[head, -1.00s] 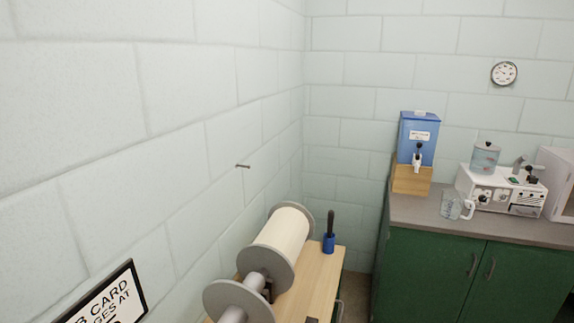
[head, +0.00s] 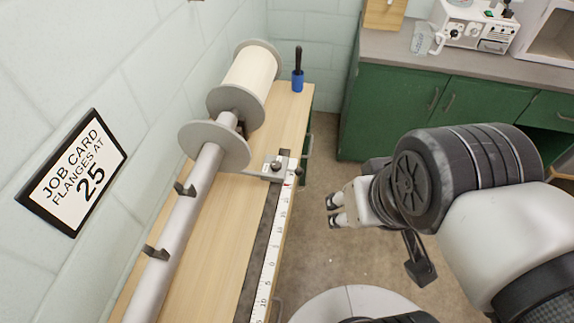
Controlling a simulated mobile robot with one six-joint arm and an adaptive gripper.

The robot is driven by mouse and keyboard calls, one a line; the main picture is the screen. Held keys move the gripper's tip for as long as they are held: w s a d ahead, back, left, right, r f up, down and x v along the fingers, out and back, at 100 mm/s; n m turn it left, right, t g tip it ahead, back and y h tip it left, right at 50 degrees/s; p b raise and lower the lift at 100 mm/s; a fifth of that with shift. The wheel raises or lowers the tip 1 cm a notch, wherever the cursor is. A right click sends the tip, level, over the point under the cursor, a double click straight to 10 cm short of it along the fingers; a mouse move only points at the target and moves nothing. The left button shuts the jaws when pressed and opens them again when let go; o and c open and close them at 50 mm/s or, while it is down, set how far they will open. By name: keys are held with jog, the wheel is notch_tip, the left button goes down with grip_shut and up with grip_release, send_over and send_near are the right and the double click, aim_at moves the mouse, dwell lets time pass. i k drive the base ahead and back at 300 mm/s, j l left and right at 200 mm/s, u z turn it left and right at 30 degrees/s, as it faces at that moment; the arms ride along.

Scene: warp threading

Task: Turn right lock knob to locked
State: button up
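A metal slide bracket (head: 258,175) reaches from the near grey flange (head: 222,146) to the ruler rail (head: 268,248) on the bench edge. A small silver round knob (head: 276,165) sits on top of the bracket. A small dark knob (head: 298,172) shows at the rail's side. I cannot tell which of these is the right lock knob, nor its locked or unlocked setting. My gripper (head: 334,210) hangs over the floor to the right of the bracket, apart from it and empty. Its two fingertips point left; the gap between them is too small to judge.
A roller with a cream-wound spool (head: 250,77) lies along the wooden bench (head: 215,245). Green cabinets (head: 395,110) stand behind my arm. Floor is clear between bench and cabinets.

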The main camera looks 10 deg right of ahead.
aim_at(276, 166)
jog(key=i+l+u, duration=0.1)
jog(key=u, duration=0.3)
jog(key=i+l+u, duration=0.15)
jog(key=u, duration=0.2)
jog(key=i+l+u, duration=0.15)
jog(key=u, duration=0.25)
